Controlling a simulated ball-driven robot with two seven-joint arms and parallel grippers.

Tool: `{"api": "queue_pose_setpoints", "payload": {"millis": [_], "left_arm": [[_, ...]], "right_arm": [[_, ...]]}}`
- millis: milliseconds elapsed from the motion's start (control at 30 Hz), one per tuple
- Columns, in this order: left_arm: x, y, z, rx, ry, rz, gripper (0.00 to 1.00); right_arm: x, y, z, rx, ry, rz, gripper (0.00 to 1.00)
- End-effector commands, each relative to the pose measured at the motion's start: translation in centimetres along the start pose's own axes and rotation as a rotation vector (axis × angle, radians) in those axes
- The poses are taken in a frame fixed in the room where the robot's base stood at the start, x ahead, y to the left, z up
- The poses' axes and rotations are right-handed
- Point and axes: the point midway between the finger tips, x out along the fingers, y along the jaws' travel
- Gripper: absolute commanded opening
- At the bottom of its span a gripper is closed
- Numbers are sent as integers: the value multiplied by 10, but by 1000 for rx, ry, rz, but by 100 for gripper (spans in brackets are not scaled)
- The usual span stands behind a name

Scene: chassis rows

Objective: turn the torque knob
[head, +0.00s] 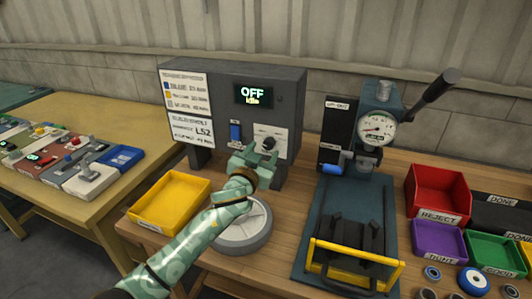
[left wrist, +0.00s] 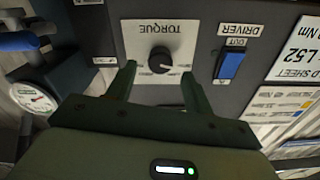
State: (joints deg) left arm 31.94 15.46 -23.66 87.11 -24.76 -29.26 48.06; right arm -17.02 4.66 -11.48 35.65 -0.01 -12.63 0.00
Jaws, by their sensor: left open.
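The torque knob (head: 268,143) is a small black dial on a white plate on the front of the dark grey control box (head: 290,93). In the left wrist view the knob (left wrist: 160,60) shows upside down, under the label TORQUE. My left gripper (head: 262,157) is open in front of the plate, just below the knob in the head view. In the left wrist view its two fingers (left wrist: 159,72) stand to either side of the knob with gaps between; I cannot tell how deep they reach. My right gripper is not in view.
A blue driver switch (head: 235,132) sits left of the knob; the display (head: 253,95) reads OFF, idle. A press with a gauge (head: 376,129) stands right. A yellow tray (head: 170,203) and a round grey disc (head: 246,232) lie below the box. Red, purple and green bins are at right.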

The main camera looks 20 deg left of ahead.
Motion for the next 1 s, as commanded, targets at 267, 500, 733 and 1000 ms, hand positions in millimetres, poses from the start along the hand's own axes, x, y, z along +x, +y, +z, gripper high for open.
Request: {"api": "queue_pose_setpoints", "payload": {"millis": [267, 500, 733, 1000], "left_arm": [[24, 0, 0, -1, 0, 1, 52], [24, 0, 0, -1, 0, 1, 52], [24, 0, 0, -1, 0, 1, 7], [24, 0, 0, 28, 0, 1, 7]], "right_arm": [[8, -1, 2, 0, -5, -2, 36], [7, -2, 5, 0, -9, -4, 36], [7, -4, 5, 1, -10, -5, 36], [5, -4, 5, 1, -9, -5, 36]]}}
